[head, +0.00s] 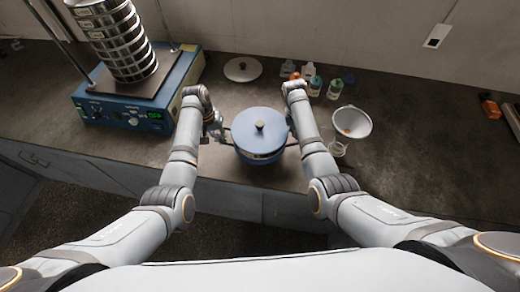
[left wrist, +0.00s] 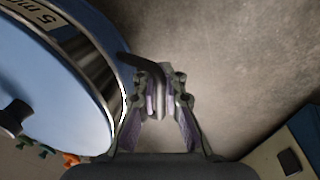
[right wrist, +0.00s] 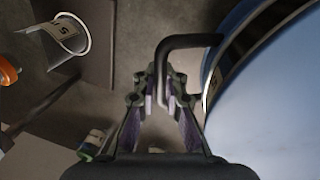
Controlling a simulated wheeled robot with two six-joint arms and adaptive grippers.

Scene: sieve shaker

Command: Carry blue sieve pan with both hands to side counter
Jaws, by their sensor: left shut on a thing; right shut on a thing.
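The blue sieve pan (head: 259,131) has a blue lid with a dark knob and sits between my two arms near the counter's front edge. It also shows at the left of the left wrist view (left wrist: 60,80) and at the right of the right wrist view (right wrist: 270,100). My left gripper (head: 218,128) is shut on the pan's dark left handle; the fingers show in the left wrist view (left wrist: 160,98). My right gripper (right wrist: 163,85) is shut on the dark bent right handle (right wrist: 185,42). In the head view my right arm hides that grip. I cannot tell whether the pan touches the counter.
A blue sieve shaker (head: 150,105) with a sieve stack (head: 120,40) stands at the left. Behind the pan are a pale round lid (head: 243,69) and small bottles (head: 315,85). A white funnel (head: 351,122) stands right of my right arm. The counter (head: 430,140) further right is mostly clear.

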